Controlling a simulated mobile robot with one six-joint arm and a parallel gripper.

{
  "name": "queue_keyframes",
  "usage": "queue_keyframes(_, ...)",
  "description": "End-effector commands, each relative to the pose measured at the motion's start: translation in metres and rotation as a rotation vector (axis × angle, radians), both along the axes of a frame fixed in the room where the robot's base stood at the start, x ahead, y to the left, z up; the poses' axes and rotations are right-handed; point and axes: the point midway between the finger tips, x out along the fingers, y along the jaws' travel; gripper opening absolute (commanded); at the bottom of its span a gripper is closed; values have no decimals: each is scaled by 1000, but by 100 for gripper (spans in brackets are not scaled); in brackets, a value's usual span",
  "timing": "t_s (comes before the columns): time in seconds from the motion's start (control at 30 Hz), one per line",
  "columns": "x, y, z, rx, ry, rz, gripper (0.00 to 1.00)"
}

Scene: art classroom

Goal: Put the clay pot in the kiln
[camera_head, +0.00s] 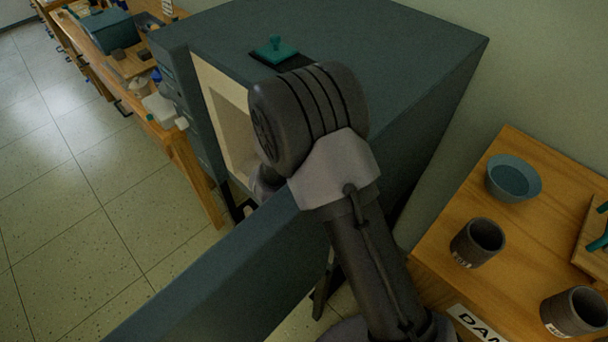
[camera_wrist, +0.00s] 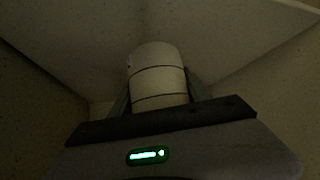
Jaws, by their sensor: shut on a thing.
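The kiln (camera_head: 400,60) is a large dark teal box. Its front is open, showing a cream chamber wall (camera_head: 228,128). Its teal door (camera_head: 225,275) stands swung open in the foreground. My arm reaches over the door into the opening, and my gripper is hidden there in the head view. In the wrist view my gripper (camera_wrist: 158,92) is shut on the clay pot (camera_wrist: 157,68), a pale cylinder with dark bands. Pale chamber walls surround it. The pot's far end is hidden, and I cannot tell whether it touches the chamber floor.
A wooden table (camera_head: 440,240) at right holds a blue-grey bowl (camera_head: 513,178), a dark cup (camera_head: 477,242) and another dark cup (camera_head: 573,311). A wooden bench (camera_head: 185,170) with clutter stands at left. The tiled floor (camera_head: 60,220) at left is clear.

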Motion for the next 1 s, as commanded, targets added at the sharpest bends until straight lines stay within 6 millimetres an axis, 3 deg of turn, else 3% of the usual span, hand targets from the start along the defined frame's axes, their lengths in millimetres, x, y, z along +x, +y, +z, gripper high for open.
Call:
queue_keyframes(0.03, 0, 0, -2, 0, 0, 0, 3)
queue_keyframes(0.07, 0, 0, -2, 0, 0, 0, 61)
queue_keyframes(0.13, 0, 0, -1, 0, 0, 0, 75)
queue_keyframes(0.47, 0, 0, 1, 0, 0, 0, 77)
queue_keyframes(0.57, -9, 5, 15, -1, 0, 4, 77)
queue_keyframes(0.8, -54, 23, 66, 1, 0, 4, 77)
queue_keyframes(1.0, -76, 32, 86, 0, 0, 1, 77)
